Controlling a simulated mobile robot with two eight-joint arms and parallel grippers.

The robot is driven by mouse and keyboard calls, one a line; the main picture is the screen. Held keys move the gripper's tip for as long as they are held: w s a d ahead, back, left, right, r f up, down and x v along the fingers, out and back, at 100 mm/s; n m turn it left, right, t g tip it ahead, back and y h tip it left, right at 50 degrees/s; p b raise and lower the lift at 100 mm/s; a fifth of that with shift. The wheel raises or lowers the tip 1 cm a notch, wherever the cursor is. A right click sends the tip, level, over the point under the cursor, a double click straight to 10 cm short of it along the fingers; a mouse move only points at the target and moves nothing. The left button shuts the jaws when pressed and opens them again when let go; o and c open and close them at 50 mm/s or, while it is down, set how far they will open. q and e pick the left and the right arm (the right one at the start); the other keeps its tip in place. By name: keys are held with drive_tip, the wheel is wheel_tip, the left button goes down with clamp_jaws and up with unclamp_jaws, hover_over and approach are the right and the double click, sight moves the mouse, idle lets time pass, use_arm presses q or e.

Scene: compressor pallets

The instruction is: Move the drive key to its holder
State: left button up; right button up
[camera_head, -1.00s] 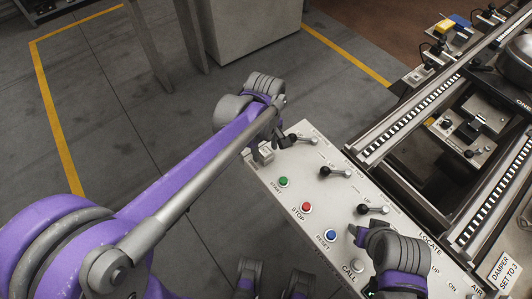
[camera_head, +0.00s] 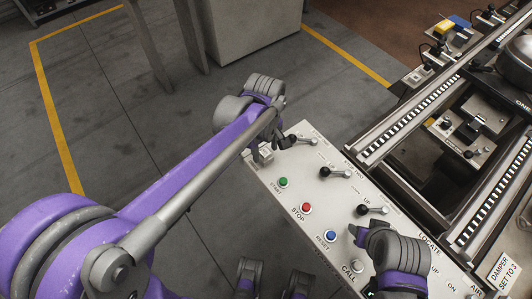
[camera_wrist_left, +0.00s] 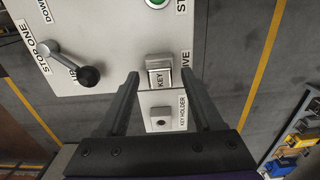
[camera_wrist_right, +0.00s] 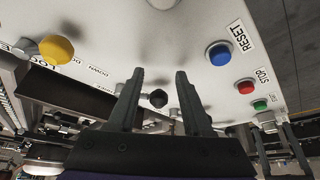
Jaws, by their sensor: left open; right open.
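The drive key (camera_wrist_left: 159,78) is a small metallic block labelled KEY at the edge of the pale control panel, beside a partly hidden label ending in "IVE". The key holder (camera_wrist_left: 160,122) is a grey block with a dark hole, on a plate labelled KEY HOLDER, just below the key in the left wrist view. My left gripper (camera_wrist_left: 160,76) is open, its fingertips to either side of the key with gaps visible. In the head view my left gripper (camera_head: 262,154) is at the panel's far left corner, partly hidden by its arm. My right gripper (camera_wrist_right: 158,76) is open and empty above the panel.
The control panel (camera_head: 285,209) carries a green button (camera_head: 283,182), a red button (camera_head: 306,208), a blue button (camera_head: 330,236) and several black-knobbed levers. One lever (camera_wrist_left: 86,75) stands left of my left fingers. A roller conveyor (camera_head: 415,115) runs behind the panel. Open floor lies left.

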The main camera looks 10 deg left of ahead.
sight(265, 152)
use_arm(q)
clamp_jaws()
idle(0.3)
drive_tip(key=shift+r, duration=0.1)
use_arm(e)
drive_tip(key=shift+r, duration=0.1)
idle(0.9)
use_arm(q)
drive_tip(key=shift+r+p, duration=2.2)
drive_tip(key=shift+r, duration=0.75)
use_arm(e)
drive_tip(key=shift+w+r, duration=0.2)
drive_tip(key=shift+r, duration=0.95)
drive_tip(key=shift+w+r, duration=0.15)
drive_tip(key=shift+r, duration=0.95)
